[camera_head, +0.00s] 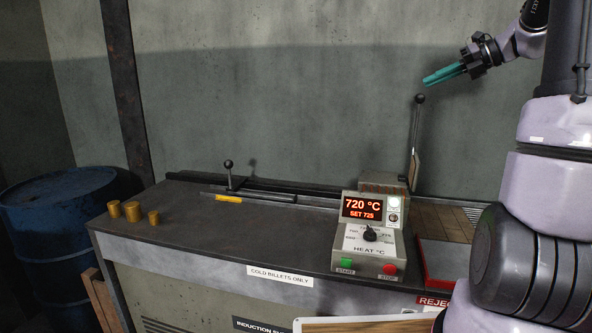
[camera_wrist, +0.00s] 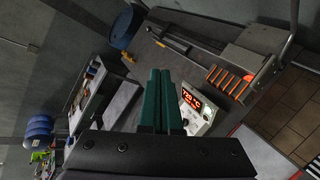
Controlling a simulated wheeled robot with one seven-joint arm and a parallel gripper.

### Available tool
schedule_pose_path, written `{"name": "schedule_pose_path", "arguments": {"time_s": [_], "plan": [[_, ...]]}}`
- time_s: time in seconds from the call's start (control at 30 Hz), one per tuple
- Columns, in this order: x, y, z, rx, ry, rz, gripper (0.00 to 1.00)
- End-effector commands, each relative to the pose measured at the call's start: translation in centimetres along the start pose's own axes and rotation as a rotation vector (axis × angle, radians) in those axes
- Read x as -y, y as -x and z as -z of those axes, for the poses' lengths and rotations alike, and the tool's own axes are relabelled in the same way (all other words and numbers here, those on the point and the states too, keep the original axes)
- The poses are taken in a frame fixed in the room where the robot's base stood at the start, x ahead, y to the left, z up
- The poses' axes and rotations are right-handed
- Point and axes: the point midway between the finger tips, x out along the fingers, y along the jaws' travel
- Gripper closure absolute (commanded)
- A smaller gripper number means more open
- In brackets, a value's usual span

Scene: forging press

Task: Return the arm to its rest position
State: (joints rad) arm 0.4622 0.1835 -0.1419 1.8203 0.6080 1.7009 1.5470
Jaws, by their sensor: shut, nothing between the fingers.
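My gripper (camera_head: 426,82) is raised in front of the grey wall, at the upper right of the head view, with its teal fingers pointing left. It is above the lever with the black knob (camera_head: 419,99) and apart from it. In the wrist view the two teal fingers of my gripper (camera_wrist: 160,74) lie close side by side with nothing between them. The purple-white arm comes in from the right edge of the head view, and part of it covers the right side of the bench.
The dark bench (camera_head: 240,240) bears several brass billets (camera_head: 132,211), a short knobbed lever (camera_head: 229,178) and a heat control box (camera_head: 368,247) reading 720 °C, set 725. A red-edged tray (camera_head: 440,262) is right of the box. A blue drum (camera_head: 60,215) stands left.

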Motion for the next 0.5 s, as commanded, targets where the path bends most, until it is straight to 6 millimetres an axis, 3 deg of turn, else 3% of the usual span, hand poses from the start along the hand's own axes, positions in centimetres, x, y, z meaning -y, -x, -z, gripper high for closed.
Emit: {"name": "schedule_pose_path", "arguments": {"time_s": [0.03, 0.2, 0.3, 0.5], "plan": [[-2.6, -0.8, 1.8, -0.049, 0.161, 0.031, 1.00], [-8.1, -2.5, 8.6, -0.240, 0.759, 0.123, 1.00], [-10.4, -2.7, 12.6, -0.358, 1.122, 0.152, 1.00], [-13.1, -2.1, 20.0, -0.613, 1.863, 0.168, 1.00]]}}
